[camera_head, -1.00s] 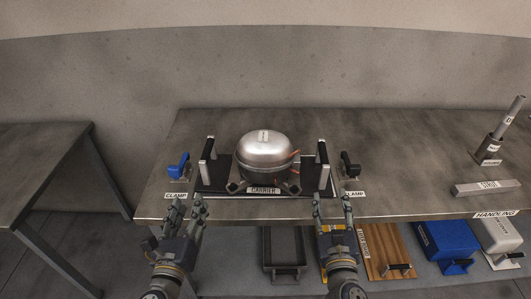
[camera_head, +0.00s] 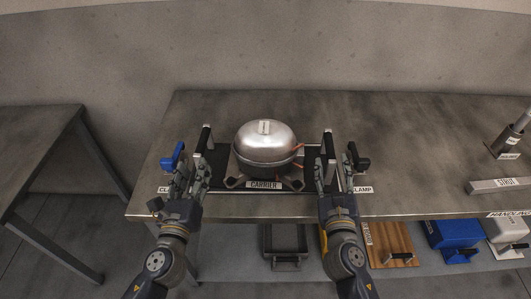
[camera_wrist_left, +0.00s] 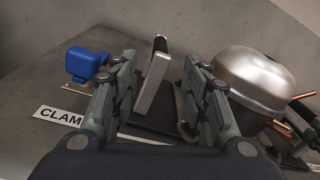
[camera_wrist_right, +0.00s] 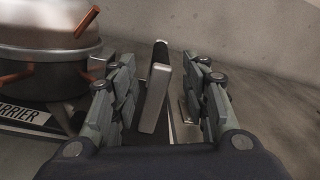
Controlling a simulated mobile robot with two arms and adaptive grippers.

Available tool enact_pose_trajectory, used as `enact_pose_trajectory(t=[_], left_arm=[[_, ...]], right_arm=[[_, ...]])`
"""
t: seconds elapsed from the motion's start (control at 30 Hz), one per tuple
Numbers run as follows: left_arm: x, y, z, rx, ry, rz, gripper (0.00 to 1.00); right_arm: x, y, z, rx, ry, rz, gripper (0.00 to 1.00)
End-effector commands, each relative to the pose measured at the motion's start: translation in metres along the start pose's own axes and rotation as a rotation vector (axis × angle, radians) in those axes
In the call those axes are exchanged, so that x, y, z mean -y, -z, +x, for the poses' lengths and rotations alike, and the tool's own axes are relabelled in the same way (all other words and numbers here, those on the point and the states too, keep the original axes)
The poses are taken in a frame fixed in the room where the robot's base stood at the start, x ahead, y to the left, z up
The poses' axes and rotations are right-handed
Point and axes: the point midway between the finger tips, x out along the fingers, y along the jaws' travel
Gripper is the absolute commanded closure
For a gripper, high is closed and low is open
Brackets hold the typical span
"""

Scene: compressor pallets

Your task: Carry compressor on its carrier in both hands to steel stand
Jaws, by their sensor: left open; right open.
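The silver domed compressor (camera_head: 265,146) sits upright on its dark carrier (camera_head: 222,172), which lies on the steel bench behind a CARRIER label. The carrier has an upright handle at each end. My left gripper (camera_head: 190,168) is open at the left handle (camera_head: 204,139); in the left wrist view this handle (camera_wrist_left: 153,84) stands between the fingers. My right gripper (camera_head: 338,166) is open at the right handle (camera_head: 328,145); in the right wrist view that handle (camera_wrist_right: 156,92) stands between the fingers. Neither gripper is closed on a handle.
A blue clamp (camera_head: 174,157) stands left of the carrier and a black clamp (camera_head: 359,158) right of it, close to my grippers. A strut (camera_head: 500,186) and a holder (camera_head: 508,141) are at the right. A dark tray (camera_head: 285,243) and blue box (camera_head: 453,238) sit below. Another table (camera_head: 40,145) stands left.

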Motion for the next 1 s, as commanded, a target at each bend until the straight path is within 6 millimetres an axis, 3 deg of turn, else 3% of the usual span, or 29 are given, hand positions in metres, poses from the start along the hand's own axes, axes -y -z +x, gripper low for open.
enact_pose_trajectory(t=[0.3, 0.5, 0.97, 1.0], left_arm=[[0.0, -0.001, 0.058, 0.002, 0.0, 0.002, 0.58], [0.0, 0.0, 0.084, 0.0, 0.0, 0.001, 0.58], [0.0, 0.0, 0.093, -0.001, 0.001, 0.001, 0.58], [0.0, 0.0, 0.093, -0.001, 0.001, 0.001, 0.67]], right_arm=[[0.001, -0.001, 0.058, 0.001, 0.002, 0.0, 0.58], [0.001, 0.0, 0.084, 0.0, 0.001, -0.001, 0.58], [0.0, 0.0, 0.093, 0.0, 0.0, 0.0, 0.58], [0.0, 0.0, 0.093, 0.0, 0.0, 0.0, 0.67]])
